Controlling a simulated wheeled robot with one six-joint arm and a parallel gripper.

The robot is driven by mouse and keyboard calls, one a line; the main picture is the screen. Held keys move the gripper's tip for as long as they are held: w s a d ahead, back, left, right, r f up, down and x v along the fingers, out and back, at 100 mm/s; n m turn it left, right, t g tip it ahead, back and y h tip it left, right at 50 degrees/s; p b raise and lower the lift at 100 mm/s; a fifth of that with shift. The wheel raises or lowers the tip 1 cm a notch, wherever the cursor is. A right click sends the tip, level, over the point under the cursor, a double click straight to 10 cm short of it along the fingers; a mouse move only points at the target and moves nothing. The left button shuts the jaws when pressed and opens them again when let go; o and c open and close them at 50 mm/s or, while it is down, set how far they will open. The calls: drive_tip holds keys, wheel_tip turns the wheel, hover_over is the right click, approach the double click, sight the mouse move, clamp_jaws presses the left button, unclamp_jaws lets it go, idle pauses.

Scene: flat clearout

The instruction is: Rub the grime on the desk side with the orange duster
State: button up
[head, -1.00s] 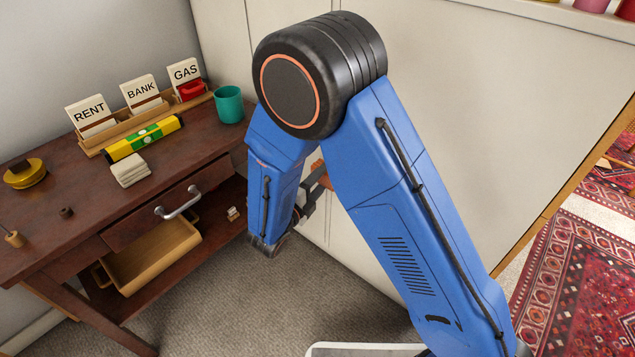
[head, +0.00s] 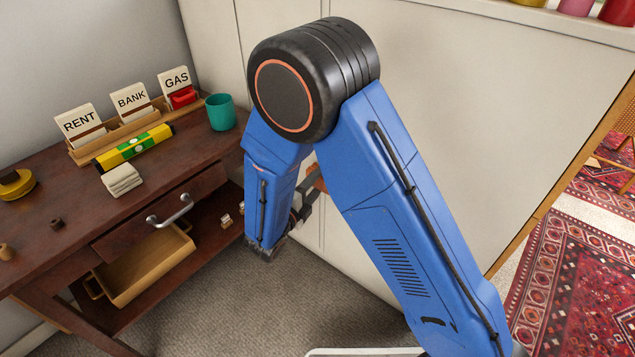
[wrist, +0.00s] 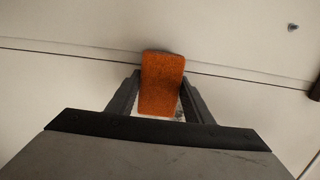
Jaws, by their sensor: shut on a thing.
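The orange duster (wrist: 162,82) is between the two fingers of my gripper (wrist: 160,100), which is shut on it, in front of a pale panelled surface in the wrist view. In the head view a bit of the duster (head: 316,180) and the dark gripper (head: 304,205) show behind my blue arm, close to the pale wall panels. The desk (head: 130,200) is dark brown wood at the left. Its right side is mostly turned away or hidden by my arm. I cannot make out grime on it. Whether the duster touches anything is unclear.
On the desk top are a card rack (head: 130,120), a yellow-green level (head: 132,147), a teal cup (head: 221,112) and a pale stack (head: 122,180). A drawer with a metal handle (head: 170,212) and a tan tray (head: 140,265) sit below. Grey carpet (head: 230,300) is open in front.

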sight(308, 172)
drive_tip(key=shift+x, duration=0.95)
idle(0.3)
drive_tip(key=shift+s+d, duration=0.1)
drive_tip(key=shift+s+d, duration=3.35)
drive_tip(key=shift+d, duration=0.9)
drive_tip(key=shift+w+a+r, duration=0.35)
drive_tip(key=shift+w+a, duration=0.4)
drive_tip(key=shift+a, duration=0.25)
drive_tip(key=shift+w+a+r, duration=0.4)
drive_tip(key=shift+w+a, duration=0.35)
drive_tip(key=shift+a, duration=0.2)
drive_tip(key=shift+w+a+r, duration=0.35)
drive_tip(key=shift+w+a, duration=0.4)
drive_tip(key=shift+a, duration=0.25)
drive_tip(key=shift+w+a, duration=1.1)
drive_tip(key=shift+a, duration=0.3)
drive_tip(key=shift+w+a, duration=1.15)
drive_tip(key=shift+a, duration=0.25)
drive_tip(key=shift+w+d+r, duration=0.1)
drive_tip(key=shift+r, duration=1)
drive_tip(key=shift+s+d, duration=1.25)
drive_tip(key=shift+d, duration=0.2)
drive_tip(key=shift+s+d, duration=1.2)
drive_tip(key=shift+d, duration=0.25)
